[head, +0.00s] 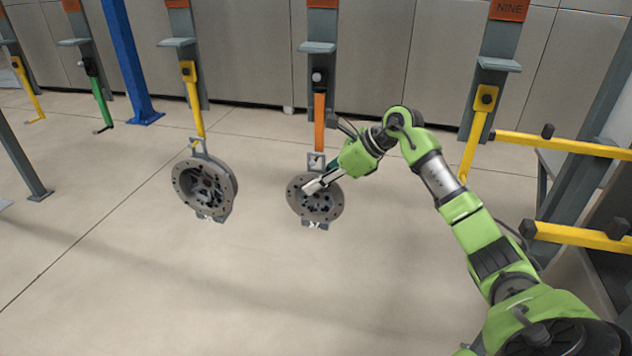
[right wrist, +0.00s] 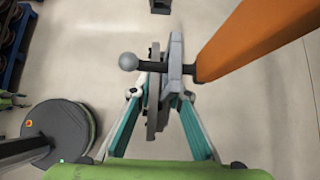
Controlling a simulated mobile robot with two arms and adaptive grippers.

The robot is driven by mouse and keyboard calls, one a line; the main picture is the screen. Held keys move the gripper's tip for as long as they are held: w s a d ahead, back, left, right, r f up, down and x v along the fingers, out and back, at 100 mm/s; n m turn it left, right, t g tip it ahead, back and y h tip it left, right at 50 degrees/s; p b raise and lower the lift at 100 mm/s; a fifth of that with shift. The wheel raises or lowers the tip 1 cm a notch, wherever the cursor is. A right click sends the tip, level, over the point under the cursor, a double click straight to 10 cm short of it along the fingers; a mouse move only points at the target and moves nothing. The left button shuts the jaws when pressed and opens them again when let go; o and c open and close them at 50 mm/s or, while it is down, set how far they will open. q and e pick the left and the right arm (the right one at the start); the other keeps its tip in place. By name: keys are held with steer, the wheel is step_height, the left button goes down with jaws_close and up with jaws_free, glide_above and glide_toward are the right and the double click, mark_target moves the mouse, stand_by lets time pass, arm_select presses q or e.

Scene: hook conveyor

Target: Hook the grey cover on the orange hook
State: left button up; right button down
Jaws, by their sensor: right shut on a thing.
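The grey cover (head: 333,205) is a round, ring-like casting with a lug at its top. It is upright at the lower end of the orange hook (head: 319,122), clear of the floor. My right gripper (head: 312,187) reaches in from the right and is shut on the cover. In the right wrist view, the teal fingers (right wrist: 161,95) pinch the cover's grey plate (right wrist: 176,58) from both sides. The orange hook (right wrist: 262,38) has a dark pin with a ball end (right wrist: 128,62). The pin shows on both sides of the plate and appears to pass through it. My left gripper is out of view.
A similar grey cover (head: 230,186) hangs on a yellow hook (head: 194,98) to the left. A green hook (head: 98,95) and other yellow hooks stand empty. Yellow bars (head: 565,145) jut out at the right. The floor below is clear.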

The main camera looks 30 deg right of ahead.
steer(key=shift+r, duration=0.1)
steer(key=c, duration=1.8)
jaws_free()
steer(key=shift+c, duration=0.2)
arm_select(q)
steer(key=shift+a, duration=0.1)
